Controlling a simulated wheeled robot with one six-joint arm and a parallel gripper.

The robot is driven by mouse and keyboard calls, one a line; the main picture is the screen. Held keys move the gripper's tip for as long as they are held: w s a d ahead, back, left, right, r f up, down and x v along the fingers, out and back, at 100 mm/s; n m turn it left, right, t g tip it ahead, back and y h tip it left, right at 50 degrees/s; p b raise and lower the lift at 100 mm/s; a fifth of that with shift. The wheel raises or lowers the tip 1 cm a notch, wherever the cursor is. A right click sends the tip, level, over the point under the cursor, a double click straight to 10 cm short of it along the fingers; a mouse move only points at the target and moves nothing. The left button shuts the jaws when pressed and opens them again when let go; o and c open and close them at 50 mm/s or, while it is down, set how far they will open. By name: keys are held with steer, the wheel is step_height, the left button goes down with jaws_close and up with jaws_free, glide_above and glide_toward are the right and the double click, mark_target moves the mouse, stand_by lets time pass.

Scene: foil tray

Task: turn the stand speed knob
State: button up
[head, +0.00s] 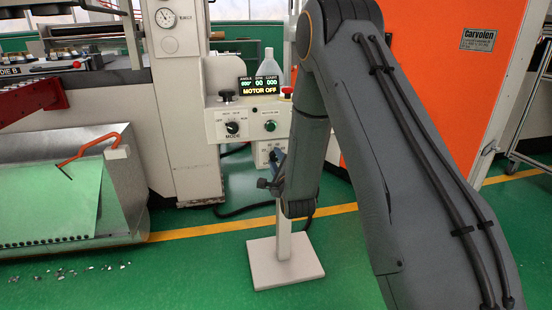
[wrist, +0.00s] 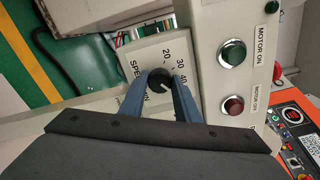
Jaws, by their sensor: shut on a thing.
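The stand speed knob (wrist: 159,79) is a round black knob on a pale panel (wrist: 140,50) marked SPEED, with numbers 20, 30 and 40 beside it. In the wrist view my gripper (wrist: 161,76) has one blue finger on each side of the knob and is shut on it. A pale pointer mark shows on the knob, but its exact setting is hard to read. In the head view my gripper (head: 277,162) is at the small box (head: 262,152) low on the stand, and the knob is hidden there.
The stand's upper box (head: 222,122) carries a mode knob (head: 232,128), a green button (head: 270,126) and a red stop button (head: 287,91). The display (head: 264,86) reads MOTOR OFF. Green and red motor buttons (wrist: 232,53) sit close right of my fingers. A bottle (head: 268,62) stands behind.

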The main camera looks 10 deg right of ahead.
steer(key=shift+m, duration=0.5)
steer(key=shift+f, duration=0.1)
steer(key=o, duration=1)
steer(key=shift+a, duration=0.1)
steer(key=shift+o, duration=0.2)
steer(key=shift+s, duration=0.1)
steer(key=s+p, duration=0.1)
steer(key=s, duration=0.6)
steer(key=shift+s+p, duration=0.3)
steer(key=shift+s, duration=0.05)
